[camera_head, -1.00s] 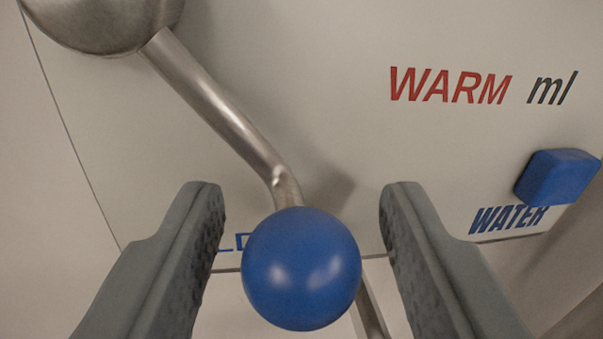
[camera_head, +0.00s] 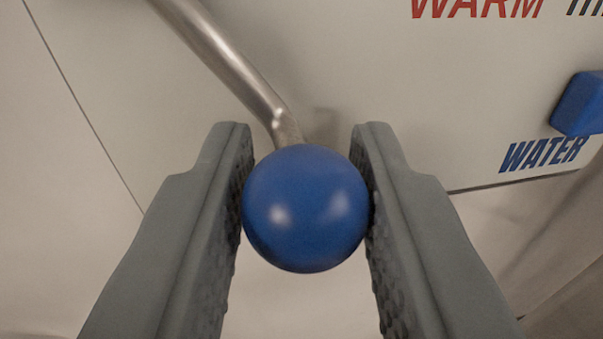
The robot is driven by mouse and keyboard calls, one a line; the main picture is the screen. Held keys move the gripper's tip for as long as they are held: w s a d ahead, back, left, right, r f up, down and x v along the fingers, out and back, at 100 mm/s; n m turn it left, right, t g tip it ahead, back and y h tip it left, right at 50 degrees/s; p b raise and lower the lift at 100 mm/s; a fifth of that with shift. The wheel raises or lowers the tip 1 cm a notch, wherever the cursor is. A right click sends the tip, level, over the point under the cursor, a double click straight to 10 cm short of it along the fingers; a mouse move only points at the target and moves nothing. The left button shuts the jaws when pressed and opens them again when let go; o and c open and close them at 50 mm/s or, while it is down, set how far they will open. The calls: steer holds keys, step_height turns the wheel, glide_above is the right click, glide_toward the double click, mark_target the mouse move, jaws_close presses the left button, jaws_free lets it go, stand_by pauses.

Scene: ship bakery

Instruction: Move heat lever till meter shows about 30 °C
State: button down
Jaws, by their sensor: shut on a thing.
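The heat lever is a bent metal rod (camera_head: 225,62) with a round blue knob (camera_head: 306,209) at its lower end. The rod runs from the upper left down to the knob, in front of a pale panel. My gripper (camera_head: 303,190) has one finger on each side of the knob, and both fingers touch it. The gripper is shut on the knob. The lever's pivot is out of view above. No meter is in view.
The pale panel (camera_head: 400,90) carries red "WARM" lettering, partly cut off, at the top right. A blue block-shaped button (camera_head: 582,104) sits at the right edge above the word "WATER" (camera_head: 543,154). The panel's lower edge runs behind the gripper.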

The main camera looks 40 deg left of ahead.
steer(key=c, duration=1.2)
jaws_free()
steer(key=shift+o, duration=0.2)
steer(key=v, duration=1.7)
steer(key=shift+s, duration=0.2)
steer(key=shift+d, duration=0.1)
steer(key=s+d+r+m+t+h, duration=0.3)
steer(key=s+d+h, duration=0.15)
steer(key=s, duration=0.45)
steer(key=s+d+r+m+t+h, duration=0.25)
steer(key=s+d+t, duration=0.2)
steer(key=s, duration=0.35)
steer(key=s+d+f+m+g+h, duration=0.1)
steer(key=s+d+f+h, duration=0.1)
steer(key=s+f, duration=0.4)
steer(key=s+d+f+m+g+h, duration=0.1)
steer(key=s+d+f+g+h, duration=0.1)
steer(key=s+f, duration=0.5)
steer(key=s+h, duration=0.1)
steer(key=s, duration=0.4)
steer(key=shift+s+d+m, duration=0.25)
steer(key=shift+d+m, duration=0.05)
steer(key=shift+m, duration=0.05)
